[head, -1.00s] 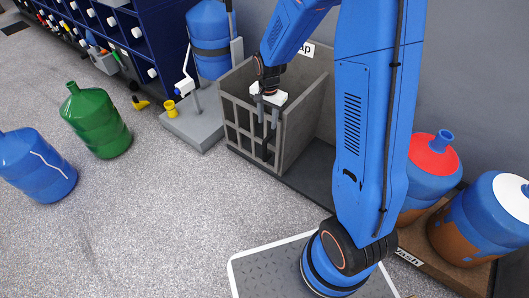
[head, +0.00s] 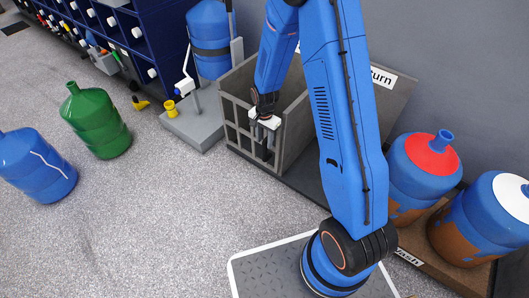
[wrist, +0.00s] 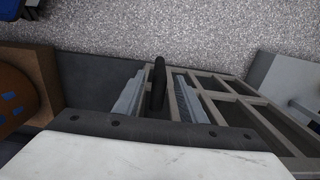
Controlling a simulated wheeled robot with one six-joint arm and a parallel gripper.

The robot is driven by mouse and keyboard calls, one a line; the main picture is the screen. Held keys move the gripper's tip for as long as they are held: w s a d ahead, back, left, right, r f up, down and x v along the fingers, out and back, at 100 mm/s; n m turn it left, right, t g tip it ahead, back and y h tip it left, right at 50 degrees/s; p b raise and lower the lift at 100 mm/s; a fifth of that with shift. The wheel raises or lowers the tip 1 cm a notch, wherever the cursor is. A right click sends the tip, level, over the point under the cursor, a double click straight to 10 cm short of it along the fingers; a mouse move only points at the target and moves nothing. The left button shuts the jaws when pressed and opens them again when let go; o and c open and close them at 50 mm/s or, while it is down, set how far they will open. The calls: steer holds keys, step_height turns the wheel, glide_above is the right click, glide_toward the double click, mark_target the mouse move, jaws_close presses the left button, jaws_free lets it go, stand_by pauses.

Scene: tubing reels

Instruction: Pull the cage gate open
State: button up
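The cage gate (head: 235,119) is a grey barred panel on the front of the grey cage, and it looks closed. In the wrist view, the gate's bars (wrist: 232,100) run toward the lower right. A black upright handle (wrist: 158,84) stands near the gate's edge bar. My gripper (head: 264,146) is at the gate's right end, pointing down. In the wrist view, my gripper's two pale fingers (wrist: 160,98) are apart, one on each side of the handle, with gaps visible. The handle is mostly hidden by my gripper in the head view.
The cage's side wall (head: 294,128) is right of the gate. A grey stand (head: 196,125) with a blue jug is close on the left. Green (head: 97,120) and blue (head: 35,165) jugs stand on the open floor, which is clear before the gate. Muddy jugs (head: 423,170) stand right.

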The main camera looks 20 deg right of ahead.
mark_target(264, 152)
steer(key=shift+f, duration=4.35)
jaws_close()
